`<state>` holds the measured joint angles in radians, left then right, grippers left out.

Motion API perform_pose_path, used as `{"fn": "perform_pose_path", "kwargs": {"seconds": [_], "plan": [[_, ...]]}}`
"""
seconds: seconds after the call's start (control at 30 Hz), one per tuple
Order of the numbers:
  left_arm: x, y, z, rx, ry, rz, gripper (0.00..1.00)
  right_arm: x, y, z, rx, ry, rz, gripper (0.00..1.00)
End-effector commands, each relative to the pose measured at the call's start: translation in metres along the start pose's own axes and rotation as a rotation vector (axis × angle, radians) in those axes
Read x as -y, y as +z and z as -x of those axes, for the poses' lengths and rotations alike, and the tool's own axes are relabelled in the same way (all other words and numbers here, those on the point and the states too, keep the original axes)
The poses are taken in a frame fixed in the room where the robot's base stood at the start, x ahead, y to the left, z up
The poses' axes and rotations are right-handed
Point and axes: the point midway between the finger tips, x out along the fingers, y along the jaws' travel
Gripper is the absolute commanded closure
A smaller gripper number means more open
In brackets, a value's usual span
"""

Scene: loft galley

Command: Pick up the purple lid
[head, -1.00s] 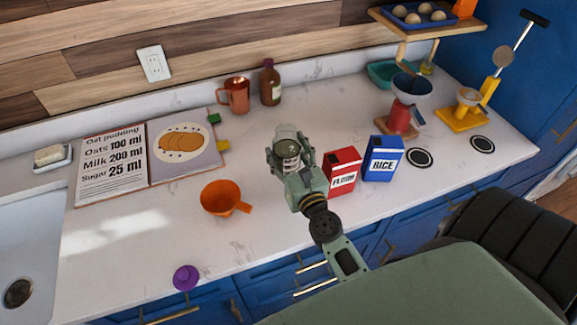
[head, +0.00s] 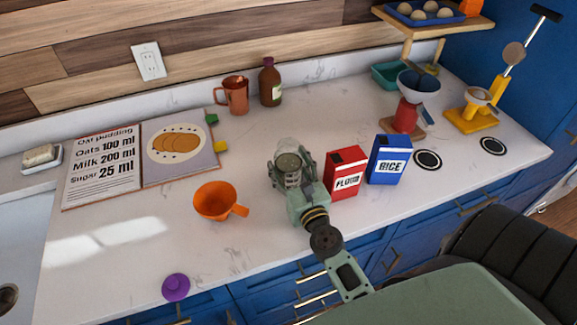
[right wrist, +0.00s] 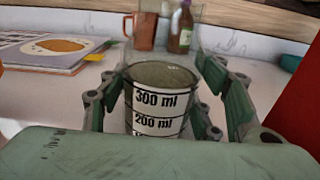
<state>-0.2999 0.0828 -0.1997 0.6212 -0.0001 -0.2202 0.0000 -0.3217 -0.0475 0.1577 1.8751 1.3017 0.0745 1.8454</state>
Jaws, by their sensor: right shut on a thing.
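The purple lid (head: 176,287) lies on the white counter near its front edge, at the lower left of the head view. It has a round knob on top. My right gripper (head: 289,172) is to the right of the lid and farther back, well apart from it. It is shut on a clear measuring cup, which shows in the right wrist view (right wrist: 158,100) between the fingers, upright, with 300 ml and 200 ml marks. Its contents look greyish, but I cannot tell what they are. My left gripper is not in view.
A flour box (head: 346,172) and a rice box (head: 388,160) stand just right of my right gripper. An orange funnel-like cup (head: 215,201) stands between gripper and lid. A recipe board (head: 100,175) lies behind. The counter around the lid is clear.

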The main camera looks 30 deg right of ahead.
Motion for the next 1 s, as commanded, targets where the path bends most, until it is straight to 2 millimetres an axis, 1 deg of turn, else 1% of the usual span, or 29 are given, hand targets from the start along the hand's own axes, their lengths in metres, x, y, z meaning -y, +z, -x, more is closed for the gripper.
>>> {"fn": "perform_pose_path", "kwargs": {"seconds": [0.03,0.07,0.23,0.27,0.57,0.67,0.77,0.87,1.0], "plan": [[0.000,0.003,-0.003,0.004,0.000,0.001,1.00,0.000,-0.001,-0.001,0.004,0.000,0.000,0.91],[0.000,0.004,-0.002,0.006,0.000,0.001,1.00,0.000,-0.002,0.000,0.000,0.000,0.000,0.39],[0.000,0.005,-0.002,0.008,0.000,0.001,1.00,0.000,-0.002,0.000,0.000,0.000,0.000,0.24],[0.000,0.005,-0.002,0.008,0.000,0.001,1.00,0.000,-0.002,0.000,0.000,0.000,0.000,0.23],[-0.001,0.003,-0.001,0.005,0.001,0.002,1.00,0.000,-0.001,0.000,0.000,0.000,0.000,0.23],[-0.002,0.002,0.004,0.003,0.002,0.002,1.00,0.000,0.004,0.000,0.000,0.000,0.000,0.23],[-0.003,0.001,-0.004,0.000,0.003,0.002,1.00,0.000,-0.002,0.012,-0.002,0.000,0.000,0.23],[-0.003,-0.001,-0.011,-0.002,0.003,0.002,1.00,0.000,-0.003,0.031,-0.003,0.000,0.000,0.23],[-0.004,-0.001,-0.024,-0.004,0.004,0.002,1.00,0.000,-0.004,0.061,-0.003,0.002,0.000,0.23]]}}
